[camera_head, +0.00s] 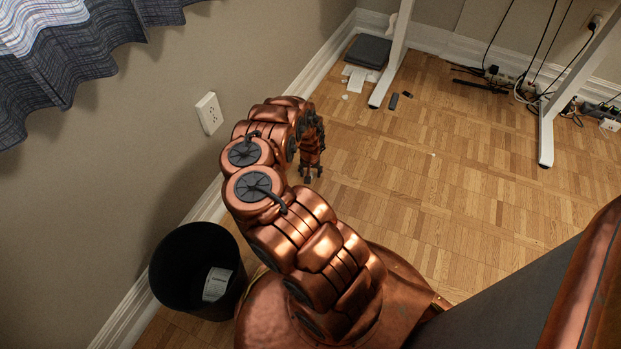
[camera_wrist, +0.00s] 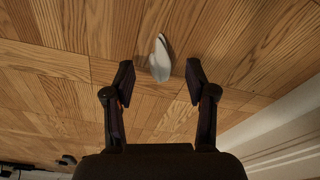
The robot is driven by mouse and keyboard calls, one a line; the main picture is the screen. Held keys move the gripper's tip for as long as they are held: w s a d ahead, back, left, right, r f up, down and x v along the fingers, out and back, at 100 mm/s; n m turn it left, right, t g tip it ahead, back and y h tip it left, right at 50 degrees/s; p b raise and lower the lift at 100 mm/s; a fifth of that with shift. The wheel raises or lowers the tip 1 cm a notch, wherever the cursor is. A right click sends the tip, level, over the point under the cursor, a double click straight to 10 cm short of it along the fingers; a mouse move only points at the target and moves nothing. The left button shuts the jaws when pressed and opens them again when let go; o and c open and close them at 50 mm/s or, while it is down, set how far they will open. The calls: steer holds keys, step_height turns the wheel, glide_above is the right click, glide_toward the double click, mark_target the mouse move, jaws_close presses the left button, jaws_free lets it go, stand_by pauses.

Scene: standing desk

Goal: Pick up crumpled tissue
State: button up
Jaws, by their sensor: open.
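A small white crumpled piece (camera_wrist: 160,58), which looks like the tissue, lies on the wood floor in the wrist view. It sits between the lines of my two fingers, level with or just past their tips. My gripper (camera_wrist: 160,75) is open, with a finger on each side of it and no visible contact. How high the fingertips are above the floor I cannot tell. In the head view my gripper (camera_head: 312,176) points down near the wall side of the floor. The tissue cannot be made out there and may be hidden by my arm.
A black bin (camera_head: 170,275) holding a pale item stands by the wall at lower left. White desk legs (camera_head: 548,135), a dark box (camera_head: 368,51) and cables (camera_head: 495,75) are at the back. Small dark items (camera_head: 394,101) lie near the left leg. The middle floor is clear.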

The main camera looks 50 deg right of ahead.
steer(key=shift+f, duration=0.4)
steer(key=shift+r, duration=0.1)
steer(key=shift+c, duration=0.3)
steer(key=c, duration=0.7)
steer(key=shift+c, duration=0.3)
